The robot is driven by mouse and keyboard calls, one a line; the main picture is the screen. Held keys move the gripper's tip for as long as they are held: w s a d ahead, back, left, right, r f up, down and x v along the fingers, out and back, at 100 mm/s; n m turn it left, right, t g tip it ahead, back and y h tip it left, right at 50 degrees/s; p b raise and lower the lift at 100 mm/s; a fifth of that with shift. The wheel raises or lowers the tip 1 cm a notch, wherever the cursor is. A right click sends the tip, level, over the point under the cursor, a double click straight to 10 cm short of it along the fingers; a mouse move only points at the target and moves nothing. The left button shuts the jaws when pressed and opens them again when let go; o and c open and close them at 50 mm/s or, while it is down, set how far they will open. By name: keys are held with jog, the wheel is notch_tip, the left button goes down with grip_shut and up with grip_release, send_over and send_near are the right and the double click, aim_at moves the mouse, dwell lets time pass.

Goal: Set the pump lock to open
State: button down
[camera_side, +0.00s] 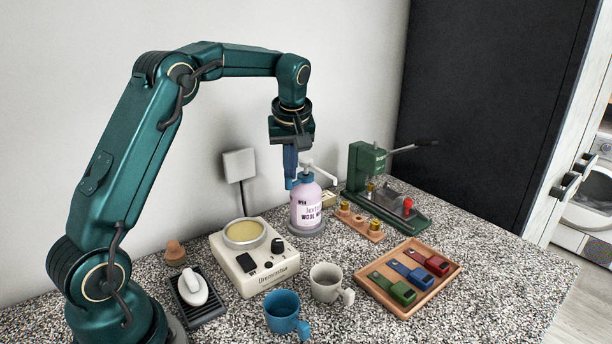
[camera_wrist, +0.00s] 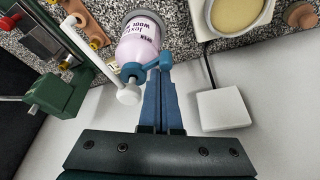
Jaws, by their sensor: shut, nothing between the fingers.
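The pump bottle (camera_side: 306,211) is pale pink with "WOOL" lettering and stands upright on a grey round base. It has a blue collar (camera_wrist: 133,70) with a blue tab (camera_wrist: 164,60) sticking out sideways, and a white pump head (camera_wrist: 128,95) with a long white spout. My gripper (camera_side: 290,184) points down beside the bottle's neck, on the left in the side view. In the wrist view its blue fingers (camera_wrist: 157,75) are shut and empty, with the tips right at the tab. I cannot tell whether they touch it. Any lock markings are too small to read.
A cream warmer (camera_side: 262,279) stands front left of the bottle, with a white panel (camera_side: 239,164) behind. A green lever press (camera_side: 366,166) and a wooden block with brass pieces (camera_side: 360,224) are at right. Mugs (camera_side: 286,315) and a wooden tray (camera_side: 443,286) lie in front.

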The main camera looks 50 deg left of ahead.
jog(key=shift+w+d+n, duration=0.1)
jog(key=shift+d+n, duration=0.2)
jog(key=shift+n, duration=0.2)
jog(key=shift+w+d, duration=0.1)
jog(key=shift+d, duration=0.35)
jog(key=shift+w, duration=0.1)
dwell(0.4)
jog(key=shift+w+a+r, duration=0.1)
jog(key=shift+w+a, duration=0.1)
jog(key=shift+a, duration=0.55)
